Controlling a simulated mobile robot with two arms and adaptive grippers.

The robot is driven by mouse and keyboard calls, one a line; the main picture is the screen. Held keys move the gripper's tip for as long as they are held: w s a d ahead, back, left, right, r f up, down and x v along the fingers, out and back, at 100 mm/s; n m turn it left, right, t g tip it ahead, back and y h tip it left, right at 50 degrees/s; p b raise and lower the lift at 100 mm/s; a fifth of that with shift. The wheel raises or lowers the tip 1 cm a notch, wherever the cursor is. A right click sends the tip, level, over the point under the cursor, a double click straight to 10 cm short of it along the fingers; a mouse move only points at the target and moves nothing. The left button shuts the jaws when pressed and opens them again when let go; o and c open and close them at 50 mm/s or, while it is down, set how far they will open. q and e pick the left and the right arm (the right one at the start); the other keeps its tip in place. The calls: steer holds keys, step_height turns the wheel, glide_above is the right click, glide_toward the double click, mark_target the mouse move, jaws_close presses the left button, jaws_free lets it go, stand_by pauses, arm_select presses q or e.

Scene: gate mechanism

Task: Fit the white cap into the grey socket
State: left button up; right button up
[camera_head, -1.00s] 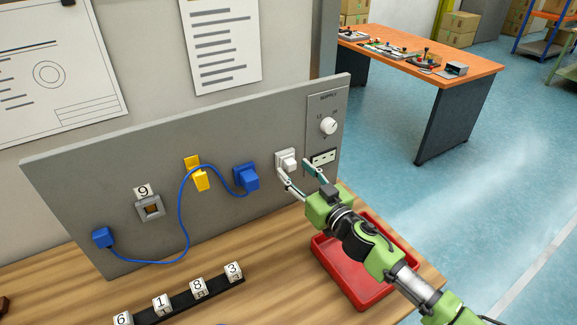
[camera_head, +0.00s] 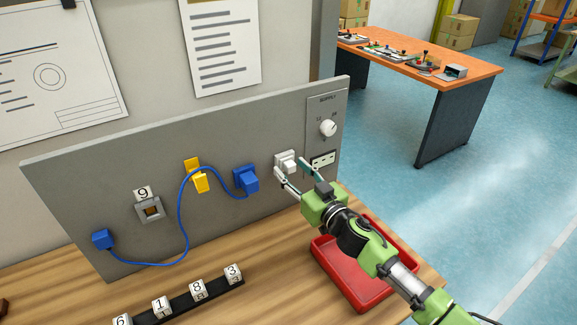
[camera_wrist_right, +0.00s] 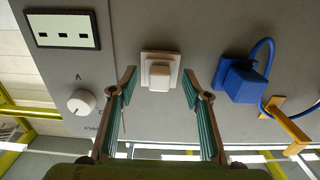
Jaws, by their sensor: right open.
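The white cap (camera_head: 287,162) sits on a square white plate on the upright grey panel, right of the blue plugs. In the right wrist view the cap (camera_wrist_right: 159,76) lies centred ahead, between the lines of my fingers. The grey socket (camera_head: 149,208) is on the panel's left part, under a tag marked 9; its square opening looks empty. My right gripper (camera_head: 291,167) is open, its fingertips close to the panel on either side of the cap. In the wrist view gaps show between the fingers (camera_wrist_right: 159,88) and the cap. My left gripper is out of view.
A blue cable joins two blue plugs (camera_head: 102,238) (camera_head: 246,177), passing a yellow piece (camera_head: 199,178). A white knob (camera_head: 328,126) and slotted outlet (camera_head: 322,159) are right of the cap. A red tray (camera_head: 375,297) and numbered cubes (camera_head: 198,288) stand on the bench.

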jaws_close()
steer(key=shift+s+d, duration=0.15)
steer(key=shift+s+r, duration=0.1)
stand_by(0.4)
steer(key=shift+d, duration=0.1)
